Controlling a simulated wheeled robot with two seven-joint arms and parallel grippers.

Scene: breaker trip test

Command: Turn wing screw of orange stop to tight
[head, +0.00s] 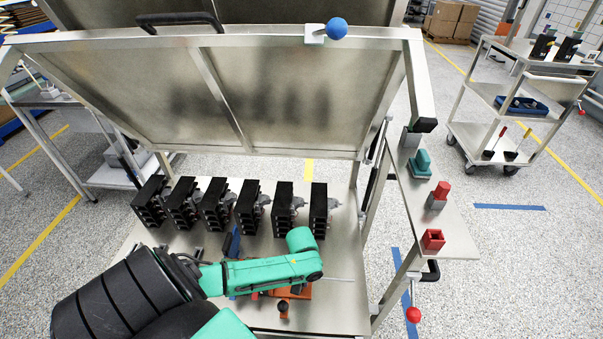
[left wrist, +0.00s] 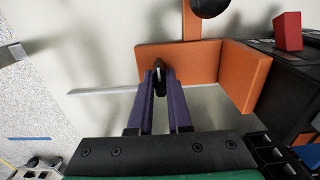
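The orange stop (head: 298,291) lies on the bench top below my left forearm in the head view, partly hidden by it. In the left wrist view the orange stop (left wrist: 202,60) shows as an upright plate with a side plate. Its small dark wing screw (left wrist: 160,80) stands at the plate's left part, between the purple fingertips of my left gripper (left wrist: 160,76). The fingers are close together, one on each side of the screw, and appear shut on it. In the head view my arm hides the fingers and screw. My right gripper is not in view.
Several black breakers (head: 248,207) stand in a row behind my arm. A blue part (head: 232,243) stands near them. A raised panel (head: 290,95) with a blue ball knob (head: 337,28) is above. A side shelf (head: 449,214) holds teal and red pieces.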

